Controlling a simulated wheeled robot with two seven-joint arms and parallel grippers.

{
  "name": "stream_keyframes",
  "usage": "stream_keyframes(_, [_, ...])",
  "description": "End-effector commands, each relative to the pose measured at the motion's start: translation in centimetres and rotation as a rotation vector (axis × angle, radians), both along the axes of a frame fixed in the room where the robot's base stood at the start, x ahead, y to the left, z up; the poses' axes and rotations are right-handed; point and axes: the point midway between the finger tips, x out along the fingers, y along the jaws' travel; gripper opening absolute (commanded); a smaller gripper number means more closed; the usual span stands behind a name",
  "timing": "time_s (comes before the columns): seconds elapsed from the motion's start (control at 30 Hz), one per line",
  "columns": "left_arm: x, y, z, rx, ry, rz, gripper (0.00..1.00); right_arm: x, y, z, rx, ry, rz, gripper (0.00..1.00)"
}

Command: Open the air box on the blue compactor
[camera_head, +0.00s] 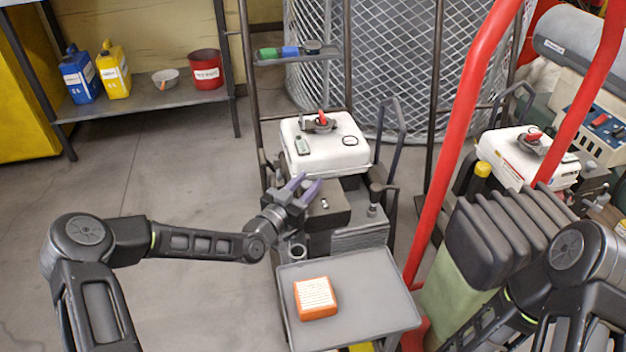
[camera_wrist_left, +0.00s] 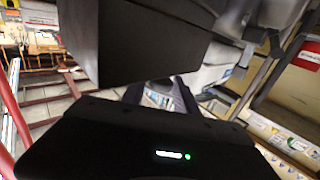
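A machine with a white tank (camera_head: 325,150) and a grey-violet handle frame (camera_head: 388,135) stands in the middle of the head view. A dark box (camera_head: 328,212) sits on its front, below the tank, and looks closed. My left gripper (camera_head: 305,189), with violet fingertips, is at this box's upper left; the fingers are apart with nothing between them. I cannot tell whether they touch the box. In the left wrist view, a large dark block (camera_wrist_left: 140,40) fills the upper middle, close to the fingers (camera_wrist_left: 160,92). My right gripper is out of view.
A grey tray (camera_head: 375,290) holding an orange box (camera_head: 315,298) stands in front of the machine. A red post (camera_head: 455,160) rises to its right. A second white-tanked machine (camera_head: 525,158) stands farther right. A shelf (camera_head: 150,100) stands at the back left. The left floor is clear.

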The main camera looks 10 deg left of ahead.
Motion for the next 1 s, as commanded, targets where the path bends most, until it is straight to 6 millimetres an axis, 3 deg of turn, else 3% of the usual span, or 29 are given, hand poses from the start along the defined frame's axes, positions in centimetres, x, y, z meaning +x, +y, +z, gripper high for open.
stream_keyframes(0.2, [2.4, -1.0, -0.1, 0.000, -0.001, 0.000, 0.36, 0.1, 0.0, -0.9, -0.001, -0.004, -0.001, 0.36])
stream_keyframes(0.53, [2.7, -1.1, 0.0, 0.000, 0.000, 0.000, 0.35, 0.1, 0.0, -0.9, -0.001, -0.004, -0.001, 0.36])
stream_keyframes(1.0, [2.6, -1.1, 0.0, 0.000, 0.001, 0.000, 0.00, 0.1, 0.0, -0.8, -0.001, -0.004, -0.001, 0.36])
